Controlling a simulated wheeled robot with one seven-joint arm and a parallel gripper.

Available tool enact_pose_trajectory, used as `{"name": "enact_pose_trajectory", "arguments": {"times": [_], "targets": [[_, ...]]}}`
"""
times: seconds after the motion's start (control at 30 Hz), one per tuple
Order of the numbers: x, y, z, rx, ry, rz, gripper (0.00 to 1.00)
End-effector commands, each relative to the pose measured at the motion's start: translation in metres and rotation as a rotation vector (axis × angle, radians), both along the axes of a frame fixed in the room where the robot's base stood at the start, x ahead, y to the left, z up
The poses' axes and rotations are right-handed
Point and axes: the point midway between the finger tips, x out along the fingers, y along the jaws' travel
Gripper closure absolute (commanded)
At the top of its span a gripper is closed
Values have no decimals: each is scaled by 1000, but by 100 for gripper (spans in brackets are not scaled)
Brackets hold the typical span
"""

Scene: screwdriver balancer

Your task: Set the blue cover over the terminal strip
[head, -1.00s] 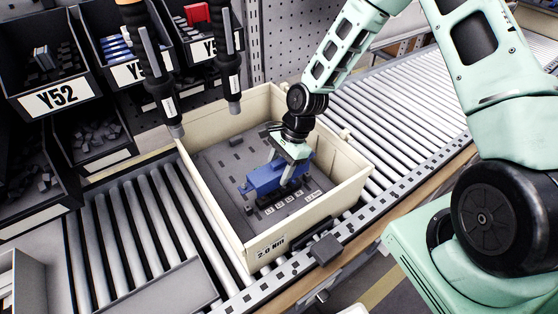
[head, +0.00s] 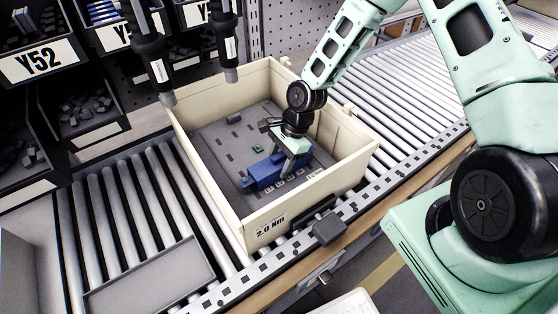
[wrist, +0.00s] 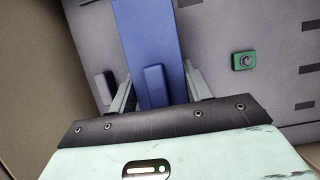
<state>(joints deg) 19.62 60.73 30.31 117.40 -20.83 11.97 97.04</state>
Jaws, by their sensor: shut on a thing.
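The long blue cover (head: 263,173) is in the cream bin, low over the grey panel on its floor. My gripper (head: 283,172) is shut on the cover. In the wrist view the cover (wrist: 147,32) runs up between the two grey fingers (wrist: 160,90), which stand either side of its raised rib. A row of pale labels (head: 283,183) shows along the cover's near side. The terminal strip itself is hidden by the cover and gripper, and I cannot tell whether the cover is fully seated on it.
The bin (head: 352,165) stands on a roller conveyor (head: 415,95), with walls close around my gripper. A small green part (head: 257,149) and a dark block (head: 233,118) are on the panel. Two black hanging tools (head: 226,50) are at the back left.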

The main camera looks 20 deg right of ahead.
Motion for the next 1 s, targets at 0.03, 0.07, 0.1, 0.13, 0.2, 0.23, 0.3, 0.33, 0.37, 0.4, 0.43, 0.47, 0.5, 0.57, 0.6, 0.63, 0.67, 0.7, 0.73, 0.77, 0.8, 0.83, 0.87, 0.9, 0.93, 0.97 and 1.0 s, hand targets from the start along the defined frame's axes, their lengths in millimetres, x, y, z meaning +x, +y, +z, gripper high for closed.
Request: {"name": "enact_pose_trajectory", "arguments": {"times": [0.03, 0.07, 0.1, 0.13, 0.2, 0.23, 0.3, 0.33, 0.37, 0.4, 0.43, 0.47, 0.5, 0.57, 0.6, 0.63, 0.67, 0.7, 0.73, 0.77, 0.8, 0.83, 0.87, 0.9, 0.93, 0.97, 1.0], "targets": [[0, 0, 1, 0, 0, 0, 78], [0, 0, 1, 0, 0, 0, 78], [0, 0, 1, 0, 0, 0, 78], [0, 0, 1, 0, 0, 0, 78], [0, 0, 1, 0, 0, 0, 78], [0, 0, 1, 0, 0, 0, 78], [0, 0, 1, 0, 0, 0, 78], [0, 0, 1, 0, 0, 0, 78], [0, 0, 1, 0, 0, 1, 78], [0, 0, 1, 0, 0, 1, 78], [0, 0, 0, 0, 0, 1, 78], [0, 0, 0, 0, 0, 1, 78], [0, 0, -1, 0, 0, 1, 78], [0, 0, -2, 0, 0, 1, 78], [0, 0, -3, 0, 1, 1, 78], [0, 0, -3, 0, 1, 1, 78], [0, 0, -4, 0, 1, 1, 78], [0, 0, -5, 0, 1, 1, 78], [0, 0, -5, 0, 1, 0, 78], [0, 0, -6, 0, 1, 0, 78], [0, 0, -7, 0, 1, 0, 78], [0, 0, -7, 0, 1, 0, 78], [0, 0, -8, 0, 1, 0, 78], [0, 0, -8, 0, 1, 1, 78], [0, 0, -8, 0, 1, 1, 78], [0, 0, -8, 0, 0, 1, 78], [0, 0, -8, 0, 0, 1, 78]]}}
